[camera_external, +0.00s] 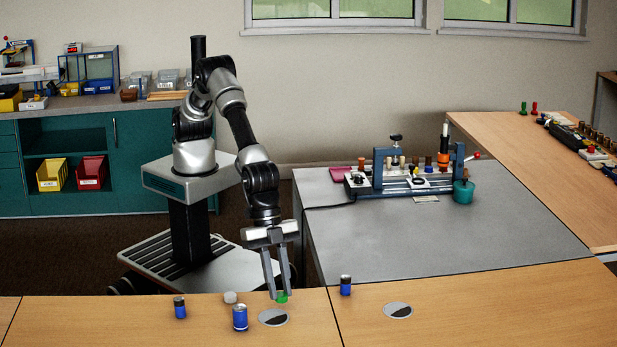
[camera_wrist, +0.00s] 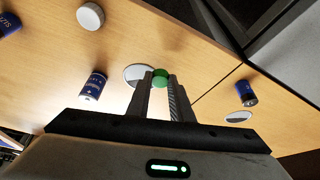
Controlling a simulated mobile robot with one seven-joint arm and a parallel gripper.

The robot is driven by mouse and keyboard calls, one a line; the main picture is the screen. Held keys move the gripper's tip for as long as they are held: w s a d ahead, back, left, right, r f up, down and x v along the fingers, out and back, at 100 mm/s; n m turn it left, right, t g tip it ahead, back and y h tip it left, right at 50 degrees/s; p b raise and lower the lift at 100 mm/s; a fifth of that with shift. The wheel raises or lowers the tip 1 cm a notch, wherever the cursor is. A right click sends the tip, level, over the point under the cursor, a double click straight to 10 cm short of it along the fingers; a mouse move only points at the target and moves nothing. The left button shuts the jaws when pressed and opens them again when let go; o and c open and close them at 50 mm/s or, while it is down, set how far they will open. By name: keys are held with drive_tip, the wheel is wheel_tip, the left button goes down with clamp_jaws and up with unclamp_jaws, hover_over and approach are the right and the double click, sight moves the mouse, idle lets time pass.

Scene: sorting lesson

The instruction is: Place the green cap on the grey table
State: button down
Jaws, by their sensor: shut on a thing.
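My gripper (camera_external: 279,296) points down over the wooden table at the front and is shut on the green cap (camera_external: 283,297). In the wrist view the green cap (camera_wrist: 161,78) shows between the fingertips of my gripper (camera_wrist: 161,84). The cap is at or just above the wooden tabletop; I cannot tell whether it touches. The grey table (camera_external: 440,240) stands behind and to the right of my gripper, with a wide bare top.
A white cap (camera_external: 230,297) lies left of my gripper. Round discs (camera_external: 273,317) are set in the tabletop. A fixture (camera_external: 412,180) occupies the grey table's back.

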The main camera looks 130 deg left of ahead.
drive_tip(key=shift+f, duration=0.75)
drive_tip(key=shift+f, duration=0.1)
drive_tip(key=shift+f, duration=0.15)
drive_tip(key=c, duration=1.6)
unclamp_jaws()
drive_tip(key=p+v, duration=0.1)
drive_tip(key=v, duration=0.4)
drive_tip(key=p+v, duration=0.1)
drive_tip(key=v, duration=0.5)
drive_tip(key=p+v, duration=0.1)
drive_tip(key=v, duration=0.4)
drive_tip(key=shift+s+a, duration=0.2)
drive_tip(key=shift+a, duration=0.25)
drive_tip(key=shift+o, duration=1)
drive_tip(key=shift+s+a+r, duration=0.1)
drive_tip(key=shift+s+r, duration=0.1)
drive_tip(key=shift+r, duration=0.35)
